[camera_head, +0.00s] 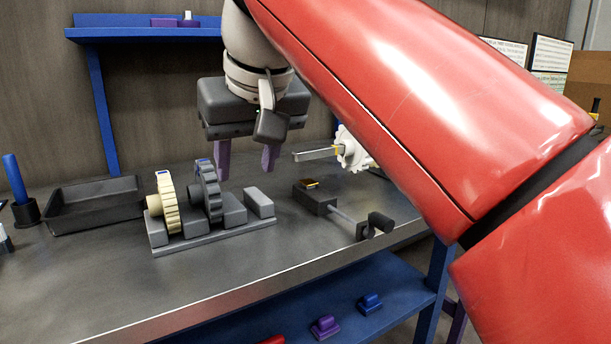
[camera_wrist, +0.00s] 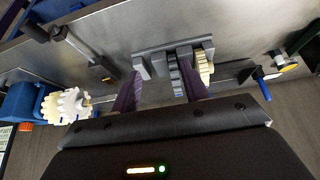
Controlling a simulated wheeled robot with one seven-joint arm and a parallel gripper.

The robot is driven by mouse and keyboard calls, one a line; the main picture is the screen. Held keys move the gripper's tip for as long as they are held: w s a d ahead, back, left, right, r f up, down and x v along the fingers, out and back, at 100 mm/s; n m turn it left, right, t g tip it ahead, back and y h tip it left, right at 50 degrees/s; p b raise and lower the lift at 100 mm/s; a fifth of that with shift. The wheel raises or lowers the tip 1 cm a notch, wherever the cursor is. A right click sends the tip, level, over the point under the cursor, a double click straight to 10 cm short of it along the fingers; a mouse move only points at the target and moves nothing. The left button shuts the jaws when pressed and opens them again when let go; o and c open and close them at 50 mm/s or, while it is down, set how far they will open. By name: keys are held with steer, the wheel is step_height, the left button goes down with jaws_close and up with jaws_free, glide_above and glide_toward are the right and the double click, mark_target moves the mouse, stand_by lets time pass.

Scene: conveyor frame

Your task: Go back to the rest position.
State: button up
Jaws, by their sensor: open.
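My gripper (camera_head: 247,163) is open above the metal workbench (camera_head: 290,234), with its two purple fingers spread and nothing between them. It hangs over the back of a grey gear stand (camera_head: 222,236). A cream gear (camera_head: 168,206) and a dark grey gear (camera_head: 208,190) stand upright in the stand. In the wrist view my gripper's fingers (camera_wrist: 160,90) point toward the stand (camera_wrist: 150,52), the dark grey gear (camera_wrist: 184,75) and the cream gear (camera_wrist: 204,66). My red arm covers the right part of the head view.
A black tray (camera_head: 92,208) and a blue peg in a black holder (camera_head: 26,212) lie at the left. A dark block with a rod (camera_head: 322,201) and a white gear (camera_head: 353,152) are at the right. A blue shelf (camera_head: 145,33) is behind. Bench space in front is clear.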

steer(key=s+d+f+m+h, duration=0.1)
steer(key=s+d+f+m, duration=0.1)
steer(key=d+f, duration=0.5)
steer(key=s+d+f+m, duration=0.2)
steer(key=s+d+f, duration=0.3)
steer(key=f, duration=0.8)
steer(key=s+d+f+m+h, duration=0.1)
steer(key=s+d+f, duration=0.3)
steer(key=d+f, duration=0.6)
steer(key=shift+s+d+f+m+t+h, duration=0.25)
steer(key=shift+d+f+m+t+h, duration=0.1)
steer(key=shift+f+m, duration=0.15)
